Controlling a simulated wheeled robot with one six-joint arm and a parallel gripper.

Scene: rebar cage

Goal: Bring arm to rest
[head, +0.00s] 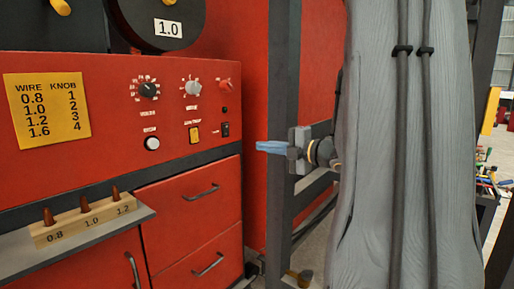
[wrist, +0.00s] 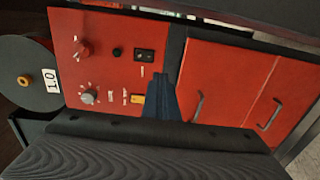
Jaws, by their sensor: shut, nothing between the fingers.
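My gripper (head: 272,147) shows in the head view with its blue fingers pointing left, toward the red panel. The fingers are shut with nothing between them. My arm, in a grey ribbed cover with dark cables, fills the right middle of the head view and hides what is behind it. In the wrist view the blue fingers of my gripper (wrist: 163,98) are together in front of the red machine front. In the head view they appear clear of the panel, with no contact visible.
The red control panel (head: 110,85) has knobs, a switch and a yellow wire chart (head: 47,108). A wooden block (head: 85,222) with three copper-coloured tips sits on a shelf at lower left. Drawers (head: 190,208) are shut. A dark upright post (head: 283,100) stands close behind my gripper.

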